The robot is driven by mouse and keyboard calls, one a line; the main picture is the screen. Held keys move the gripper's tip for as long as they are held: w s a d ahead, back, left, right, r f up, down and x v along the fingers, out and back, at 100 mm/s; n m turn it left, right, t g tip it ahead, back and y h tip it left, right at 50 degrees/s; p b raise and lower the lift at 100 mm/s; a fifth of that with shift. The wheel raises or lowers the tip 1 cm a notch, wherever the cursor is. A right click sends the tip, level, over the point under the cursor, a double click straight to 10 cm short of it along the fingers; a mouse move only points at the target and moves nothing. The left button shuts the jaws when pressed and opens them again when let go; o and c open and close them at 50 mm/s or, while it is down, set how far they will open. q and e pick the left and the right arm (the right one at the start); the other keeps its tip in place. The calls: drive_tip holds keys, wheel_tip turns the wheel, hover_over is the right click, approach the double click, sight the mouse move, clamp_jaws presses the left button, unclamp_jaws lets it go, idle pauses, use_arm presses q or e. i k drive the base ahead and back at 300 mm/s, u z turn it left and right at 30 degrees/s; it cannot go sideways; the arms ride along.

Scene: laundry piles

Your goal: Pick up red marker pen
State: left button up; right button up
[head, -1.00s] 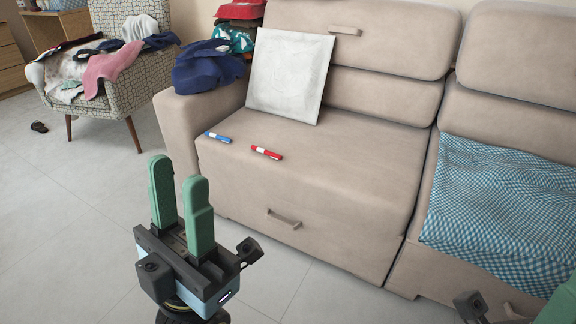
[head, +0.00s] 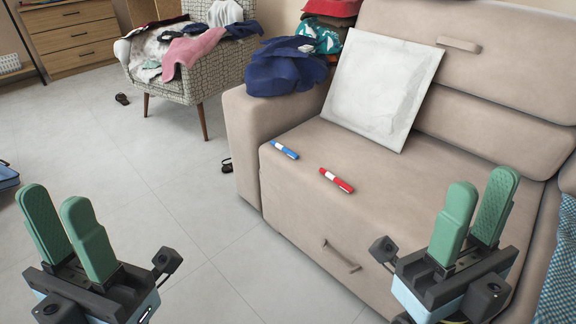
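The red marker pen (head: 336,180) lies flat on the sofa seat near its front edge, with a white band near one end. A blue marker pen (head: 285,149) lies to its left and a little further back. My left gripper (head: 61,220) is open and empty over the floor at the lower left, well away from the sofa. My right gripper (head: 481,204) is open and empty at the lower right, in front of the sofa and to the right of the red pen. Neither gripper touches a pen.
The beige sofa (head: 300,210) has a front handle (head: 341,256) and a white cushion (head: 382,90) leaning on its back. Dark blue clothes (head: 284,68) lie on its armrest. A patterned armchair (head: 201,75) holds more clothes. The tiled floor (head: 150,180) at left is mostly clear.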

sight(343, 185)
drive_tip(key=u, duration=0.05)
drive_tip(key=i, duration=1.15)
drive_tip(key=z, duration=0.5)
